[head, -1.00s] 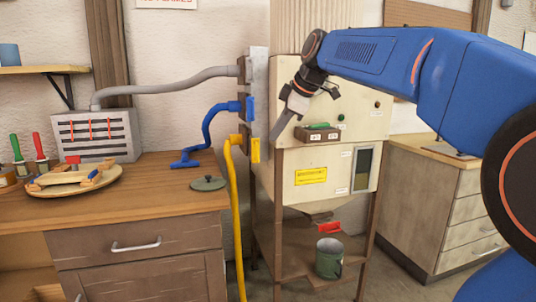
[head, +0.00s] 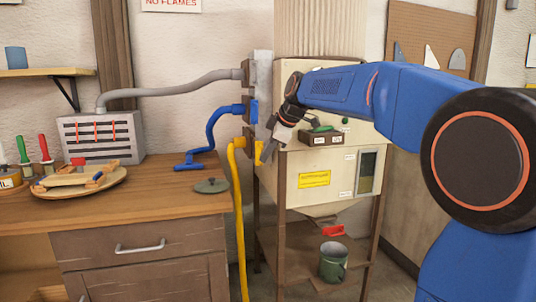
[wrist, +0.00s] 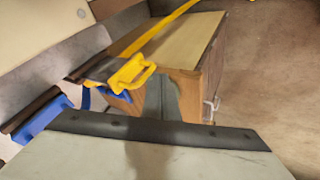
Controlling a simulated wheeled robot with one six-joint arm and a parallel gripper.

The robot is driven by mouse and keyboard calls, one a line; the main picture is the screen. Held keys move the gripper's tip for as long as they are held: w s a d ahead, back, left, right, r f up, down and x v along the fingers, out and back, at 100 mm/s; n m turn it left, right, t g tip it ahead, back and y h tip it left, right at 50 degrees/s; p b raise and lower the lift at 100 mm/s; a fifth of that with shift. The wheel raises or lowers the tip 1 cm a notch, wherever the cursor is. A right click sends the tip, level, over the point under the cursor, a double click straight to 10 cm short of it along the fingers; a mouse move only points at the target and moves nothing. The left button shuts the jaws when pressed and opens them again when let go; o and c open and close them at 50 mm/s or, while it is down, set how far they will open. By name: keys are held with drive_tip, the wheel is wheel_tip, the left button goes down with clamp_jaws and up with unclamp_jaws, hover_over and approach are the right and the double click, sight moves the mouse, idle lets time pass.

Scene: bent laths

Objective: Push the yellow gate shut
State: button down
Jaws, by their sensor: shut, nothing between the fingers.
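The yellow gate (head: 258,152) sticks out from the grey upright duct beside the cabinet, above the yellow hose. In the wrist view it shows as a yellow loop-like handle (wrist: 132,74) on a dark slide. My gripper (head: 267,152) is shut and empty, pointing down just right of the gate, in front of the cabinet's left side. In the wrist view my fingers (wrist: 161,92) are right beside the yellow handle; I cannot tell whether they touch. The gripper partly covers the gate in the head view.
A blue gate (head: 254,111) sits above the yellow one, with a blue hose (head: 211,128). The yellow hose (head: 238,215) hangs down beside the wooden bench (head: 150,208). The cabinet (head: 302,175) stands close on the right, with a green mug (head: 333,262) on its lower shelf.

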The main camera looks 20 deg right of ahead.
sight(261, 144)
drive_tip(key=shift+w+d, duration=0.1)
drive_tip(key=shift+w, duration=0.25)
drive_tip(key=w, duration=0.6)
drive_tip(key=shift+w, duration=0.4)
drive_tip(key=shift+w+r, duration=0.1)
drive_tip(key=shift+w, duration=0.4)
drive_tip(key=shift+s, duration=0.1)
